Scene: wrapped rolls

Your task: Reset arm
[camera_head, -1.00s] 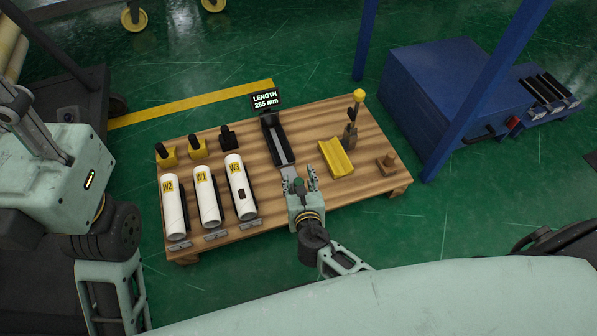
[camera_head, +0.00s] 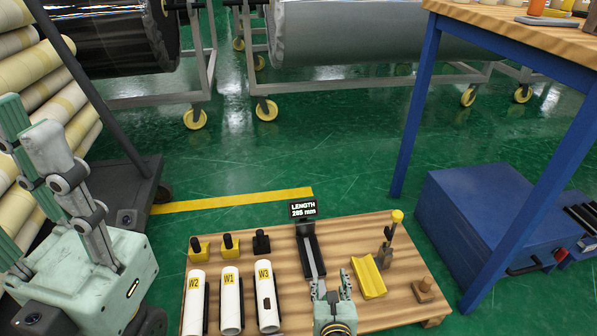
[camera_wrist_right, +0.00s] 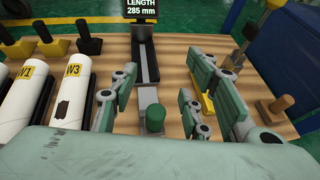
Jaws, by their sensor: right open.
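My right gripper (camera_head: 333,288) is open and empty over the front of the wooden board, at the near end of the black length gauge (camera_head: 309,250). In the right wrist view its fingers (camera_wrist_right: 170,105) are spread, with the gauge between and beyond them. My left gripper (camera_head: 48,165) shows at the left of the head view, raised above the floor and apart from the board; its fingers point up and it appears empty. White rolls W2 (camera_head: 194,303), W1 (camera_head: 231,300) and W3 (camera_head: 266,297) lie side by side on the board's left.
The gauge display (camera_head: 303,208) reads 285 mm. A yellow cradle (camera_head: 369,277) and a yellow-topped post (camera_head: 390,238) stand right of the gauge. A blue cabinet (camera_head: 470,215) and blue table leg (camera_head: 415,110) stand at the right.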

